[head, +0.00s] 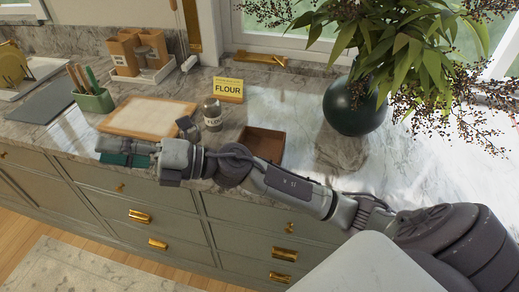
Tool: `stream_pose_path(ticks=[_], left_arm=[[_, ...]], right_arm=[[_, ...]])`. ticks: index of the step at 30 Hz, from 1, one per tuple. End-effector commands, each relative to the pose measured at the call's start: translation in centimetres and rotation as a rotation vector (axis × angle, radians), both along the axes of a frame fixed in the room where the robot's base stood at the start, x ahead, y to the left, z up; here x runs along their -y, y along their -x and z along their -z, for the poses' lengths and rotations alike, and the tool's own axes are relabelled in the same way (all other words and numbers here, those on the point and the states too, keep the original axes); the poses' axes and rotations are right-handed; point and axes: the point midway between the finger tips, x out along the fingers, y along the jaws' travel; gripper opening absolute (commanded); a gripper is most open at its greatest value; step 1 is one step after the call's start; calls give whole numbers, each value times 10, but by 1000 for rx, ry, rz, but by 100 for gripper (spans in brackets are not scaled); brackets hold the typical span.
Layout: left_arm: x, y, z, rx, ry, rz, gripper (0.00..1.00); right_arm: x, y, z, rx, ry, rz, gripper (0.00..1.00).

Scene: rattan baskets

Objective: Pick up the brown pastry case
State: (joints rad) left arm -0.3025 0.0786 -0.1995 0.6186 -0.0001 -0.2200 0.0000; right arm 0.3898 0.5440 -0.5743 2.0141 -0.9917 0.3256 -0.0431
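A brown, open-topped square case (262,142), which fits the brown pastry case, sits on the marble counter near its front edge. My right forearm passes in front of it and hides part of its lower side. My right gripper (110,147) reaches far to the left of the case, over the counter's front edge, apart from the case. I cannot tell whether its fingers are open or shut. A flat dark green thing (126,159) shows just below the fingers; whether they touch it is unclear. My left gripper is not in view.
A glass jar (212,114) and a yellow FLOUR box (228,90) stand behind the case. A wooden-framed board (148,117) lies to the left, with a green utensil holder (94,100) beyond. A dark plant vase (355,107) stands right. Drawers with brass handles (139,216) lie below.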

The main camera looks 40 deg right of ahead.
Motion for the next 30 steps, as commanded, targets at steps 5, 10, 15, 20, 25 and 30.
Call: stream_pose_path(ticks=[5,10,15,20,25,30], left_arm=[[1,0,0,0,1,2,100],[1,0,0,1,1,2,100],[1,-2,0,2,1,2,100],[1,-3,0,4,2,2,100],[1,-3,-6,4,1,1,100],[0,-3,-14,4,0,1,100]], right_arm=[[2,7,64,285,652,-295,35],[105,-19,122,294,1293,-475,35],[225,-34,120,116,1735,-546,35],[285,-32,105,-28,1917,-566,35],[298,-29,118,-70,1953,-578,35],[297,-29,152,-67,1949,-579,35]])
